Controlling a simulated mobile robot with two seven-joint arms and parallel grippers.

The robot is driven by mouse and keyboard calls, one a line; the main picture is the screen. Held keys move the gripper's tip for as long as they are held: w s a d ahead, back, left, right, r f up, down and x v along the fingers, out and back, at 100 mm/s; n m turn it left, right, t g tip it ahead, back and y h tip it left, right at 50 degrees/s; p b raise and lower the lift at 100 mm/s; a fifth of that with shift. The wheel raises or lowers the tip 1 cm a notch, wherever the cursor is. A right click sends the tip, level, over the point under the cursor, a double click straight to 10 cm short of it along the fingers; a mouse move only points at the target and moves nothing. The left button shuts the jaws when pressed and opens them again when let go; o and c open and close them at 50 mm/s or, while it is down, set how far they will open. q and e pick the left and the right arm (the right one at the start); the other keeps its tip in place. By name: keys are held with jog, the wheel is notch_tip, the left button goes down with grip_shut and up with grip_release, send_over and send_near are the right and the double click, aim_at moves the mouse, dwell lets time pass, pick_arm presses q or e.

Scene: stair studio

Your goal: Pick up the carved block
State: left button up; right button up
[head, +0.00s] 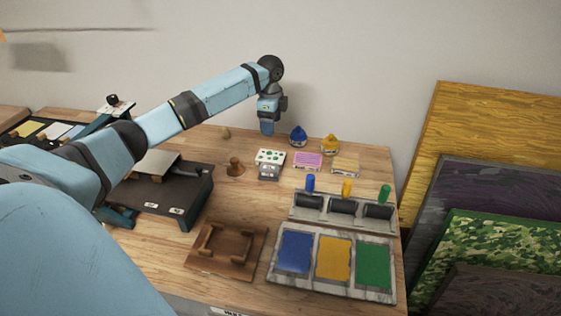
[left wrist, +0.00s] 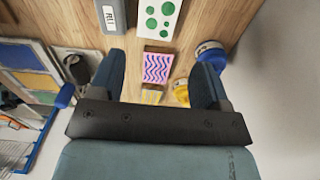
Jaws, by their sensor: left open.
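Three small patterned blocks stand at the back of the wooden table: one white with green dots (head: 270,157), one pink with purple waves (head: 307,160), one yellow striped (head: 345,167). I cannot tell which is the carved block. My left gripper (head: 267,128) is open and points down above the table, behind the dotted block. In the left wrist view, the pink wavy block (left wrist: 157,68) shows between the fingers, below them, with a brown side. The yellow block (left wrist: 151,96) is partly hidden by the gripper, and the dotted block (left wrist: 157,18) is at the top. My right gripper is out of view.
Blue (head: 298,137) and yellow (head: 330,145) pots stand behind the blocks. A grey labelled piece (head: 269,173) and a brown knobbed stamp (head: 235,167) are in front. Nearer are a roller rack (head: 343,209), a three-colour ink tray (head: 386,292), a wooden frame (head: 228,268) and a black stand (head: 200,192).

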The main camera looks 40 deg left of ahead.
pick_arm(q)
send_over(271, 156)
notch_tip(271, 156, down, 7)
jog(key=shift+s+r, duration=0.1)
jog(key=shift+f, duration=0.75)
notch_tip(271, 156, down, 5)
jog(key=shift+r, duration=0.1)
jog(key=c, duration=0.6)
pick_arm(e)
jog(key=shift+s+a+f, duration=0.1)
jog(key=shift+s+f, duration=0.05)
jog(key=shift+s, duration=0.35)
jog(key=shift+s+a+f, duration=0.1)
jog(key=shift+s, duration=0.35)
